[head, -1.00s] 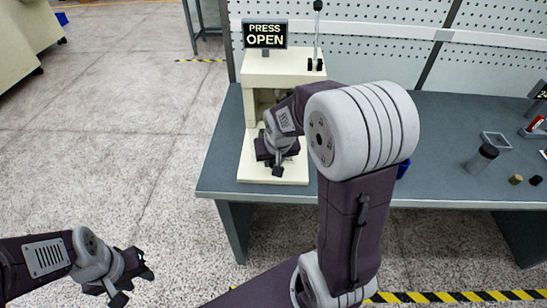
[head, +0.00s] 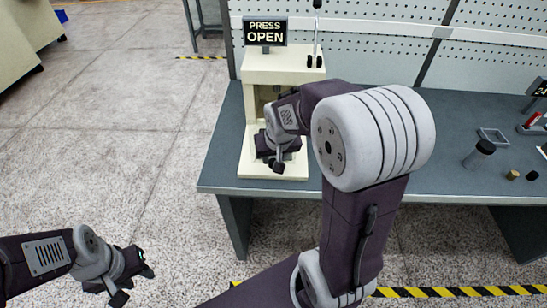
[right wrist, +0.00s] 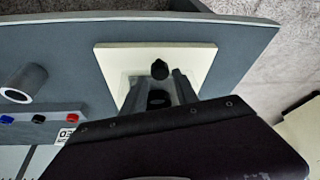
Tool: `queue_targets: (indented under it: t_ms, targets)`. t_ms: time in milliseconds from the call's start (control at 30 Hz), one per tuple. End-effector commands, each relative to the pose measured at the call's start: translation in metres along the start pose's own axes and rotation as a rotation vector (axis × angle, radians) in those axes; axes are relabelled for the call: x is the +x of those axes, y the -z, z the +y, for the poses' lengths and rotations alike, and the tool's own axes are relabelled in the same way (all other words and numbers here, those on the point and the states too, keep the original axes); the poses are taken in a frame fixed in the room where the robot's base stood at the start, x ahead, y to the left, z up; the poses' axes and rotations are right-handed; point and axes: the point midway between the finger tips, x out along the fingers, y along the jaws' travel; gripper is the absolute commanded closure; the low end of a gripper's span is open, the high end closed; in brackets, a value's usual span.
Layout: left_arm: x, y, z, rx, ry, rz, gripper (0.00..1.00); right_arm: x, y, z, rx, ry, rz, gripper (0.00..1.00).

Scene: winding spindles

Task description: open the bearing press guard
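The bearing press (head: 272,72) is a cream machine at the table's left end, with a sign (head: 265,31) reading "PRESS OPEN". My right gripper (head: 276,157) is low in front of the press, over its cream base plate (head: 254,166). Its fingers look spread, with nothing seen held. The arm hides part of the press opening, and I cannot make out the guard clearly. In the right wrist view, a dark round knob (right wrist: 159,69) shows above the cream base plate (right wrist: 112,62). My left gripper (head: 135,284) is open and empty over the floor, away from the table.
A lever (head: 315,40) stands upright at the press's right rear. A dark-capped cylinder (head: 480,154), a small tray (head: 493,136) and small brass and black parts stand on the right of the table (head: 450,118). The floor left of the table is clear.

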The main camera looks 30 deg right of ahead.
Motion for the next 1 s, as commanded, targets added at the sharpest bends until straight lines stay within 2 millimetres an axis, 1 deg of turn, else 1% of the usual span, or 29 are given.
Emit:
queue_targets:
  t_ms: [33, 133, 200, 333, 433, 833, 867, 900, 933, 967, 1000]
  targets:
    - [-0.005, 0.001, 0.0, 0.0, 0.0, 0.0, 0.64, -0.015, 0.003, 0.0, 0.0, 0.001, 0.007, 0.65]
    - [-0.009, 0.001, 0.0, 0.0, 0.0, 0.0, 0.64, -0.038, 0.003, 0.0, 0.0, 0.001, 0.008, 0.65]
    - [-0.011, 0.001, 0.0, 0.0, 0.0, 0.0, 0.64, -0.051, 0.002, 0.0, 0.0, 0.001, 0.006, 0.65]
    - [-0.013, 0.001, 0.0, 0.0, 0.0, 0.0, 0.64, -0.066, 0.001, 0.0, 0.0, 0.001, 0.004, 0.65]
    - [-0.013, 0.001, 0.0, 0.0, 0.0, 0.0, 0.64, -0.07, 0.0, 0.0, 0.0, 0.001, 0.002, 0.65]
    - [-0.013, 0.001, 0.0, 0.0, 0.0, 0.0, 0.64, -0.069, 0.0, 0.0, 0.0, 0.0, 0.001, 0.65]
    - [-0.013, 0.001, 0.0, 0.0, 0.0, 0.0, 0.64, -0.07, 0.0, -0.001, -0.001, 0.001, 0.001, 0.65]
    - [-0.018, 0.002, 0.0, 0.0, 0.0, 0.0, 0.64, -0.073, 0.001, -0.006, -0.016, 0.006, -0.004, 0.65]
    - [-0.024, 0.002, 0.001, 0.0, 0.0, 0.0, 0.64, -0.073, -0.004, -0.012, -0.037, 0.011, -0.025, 0.65]
    - [-0.029, 0.003, 0.001, 0.0, 0.0, 0.0, 0.64, -0.07, -0.015, -0.019, -0.058, 0.016, -0.062, 0.65]
    - [-0.034, 0.004, 0.001, 0.0, 0.0, 0.0, 0.64, -0.063, -0.036, -0.026, -0.085, 0.024, -0.119, 0.65]
